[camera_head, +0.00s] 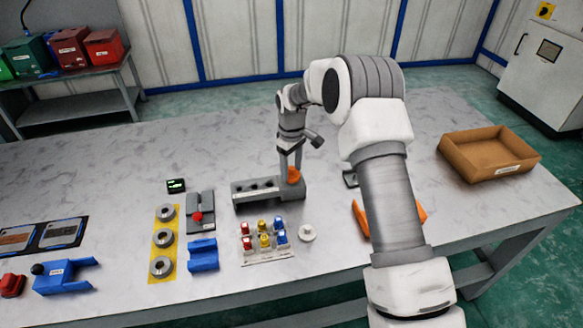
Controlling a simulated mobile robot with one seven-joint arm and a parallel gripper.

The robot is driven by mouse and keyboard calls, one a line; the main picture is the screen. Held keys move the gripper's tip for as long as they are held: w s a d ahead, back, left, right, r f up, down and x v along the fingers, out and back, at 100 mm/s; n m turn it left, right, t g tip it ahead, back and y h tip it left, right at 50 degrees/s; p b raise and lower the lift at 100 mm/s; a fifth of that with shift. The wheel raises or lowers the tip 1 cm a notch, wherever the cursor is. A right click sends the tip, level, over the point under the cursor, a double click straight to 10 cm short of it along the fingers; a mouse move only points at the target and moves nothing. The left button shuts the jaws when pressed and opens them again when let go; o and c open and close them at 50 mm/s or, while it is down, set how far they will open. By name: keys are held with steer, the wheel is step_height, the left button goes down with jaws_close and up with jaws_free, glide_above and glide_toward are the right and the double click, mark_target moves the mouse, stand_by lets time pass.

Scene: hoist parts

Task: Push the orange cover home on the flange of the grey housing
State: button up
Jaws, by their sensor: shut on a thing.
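The orange cover (293,175) is at the right end of the grey housing (257,194), a long block with several dark holes along it. My gripper (291,168) points down over that end, with its fingers shut on the cover. The cover appears to be at the housing; the flange is hidden behind the cover and fingers, and I cannot tell whether a gap is left between them.
A rack of coloured parts (266,243) and a white round piece (307,233) stand in front of the housing. A grey block with a red knob (197,216) is at left. An orange part (361,218) lies partly behind my arm. A cardboard tray (488,153) stands at right.

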steer(key=shift+f+b, duration=0.65)
steer(key=shift+b, duration=0.1)
stand_by(3.6)
steer(key=o, duration=1.4)
steer(key=shift+c, duration=0.2)
steer(key=shift+r, duration=0.1)
steer(key=shift+r+p, duration=2)
steer(key=shift+r, duration=1.4)
